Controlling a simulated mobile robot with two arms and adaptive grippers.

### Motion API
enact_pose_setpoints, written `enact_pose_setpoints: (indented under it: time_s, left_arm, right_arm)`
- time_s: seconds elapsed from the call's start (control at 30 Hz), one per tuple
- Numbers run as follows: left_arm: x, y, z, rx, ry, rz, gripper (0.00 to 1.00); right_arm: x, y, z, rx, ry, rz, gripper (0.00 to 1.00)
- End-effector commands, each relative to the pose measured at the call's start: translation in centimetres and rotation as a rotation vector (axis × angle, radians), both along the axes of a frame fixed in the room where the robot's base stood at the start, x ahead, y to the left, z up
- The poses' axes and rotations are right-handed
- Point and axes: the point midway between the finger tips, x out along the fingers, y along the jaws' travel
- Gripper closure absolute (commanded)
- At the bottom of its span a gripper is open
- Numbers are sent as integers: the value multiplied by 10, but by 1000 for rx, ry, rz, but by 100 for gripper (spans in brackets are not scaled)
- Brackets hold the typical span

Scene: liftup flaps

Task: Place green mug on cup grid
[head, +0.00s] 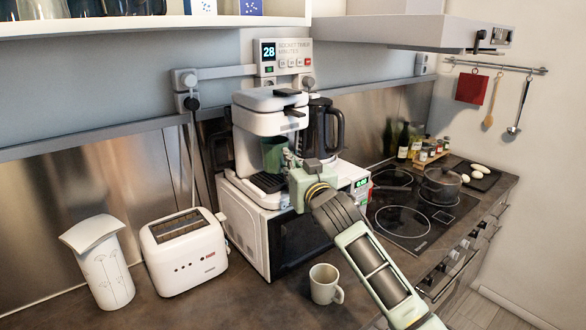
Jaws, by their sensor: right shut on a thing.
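The green mug (273,155) is inside the bay of the white coffee machine (268,122), above the dark cup grid (268,182). It looks upright; I cannot tell whether its base touches the grid. My right gripper (290,160) reaches in from the lower right and is shut on the mug's right side. My arm and gripper hide part of the machine's right side and the mug's handle side. My left gripper is not in view.
The coffee machine stands on a white microwave (250,228). A cream mug (325,284) is on the counter below my arm. A toaster (184,252) and a white canister (99,265) stand left. A black kettle (325,128) is behind my gripper; the hob (405,222) is right.

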Motion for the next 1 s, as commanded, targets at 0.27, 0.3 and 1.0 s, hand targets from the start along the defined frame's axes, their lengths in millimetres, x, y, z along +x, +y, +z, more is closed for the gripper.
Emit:
enact_pose_setpoints:
  time_s: [0.27,0.3,1.0]
  left_arm:
    - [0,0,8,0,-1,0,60]
    - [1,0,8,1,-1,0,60]
    - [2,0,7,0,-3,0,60]
  right_arm:
    - [0,0,-16,1,-4,1,100]
    - [0,0,-16,1,-4,1,100]
    - [0,-1,-19,0,0,-1,73]
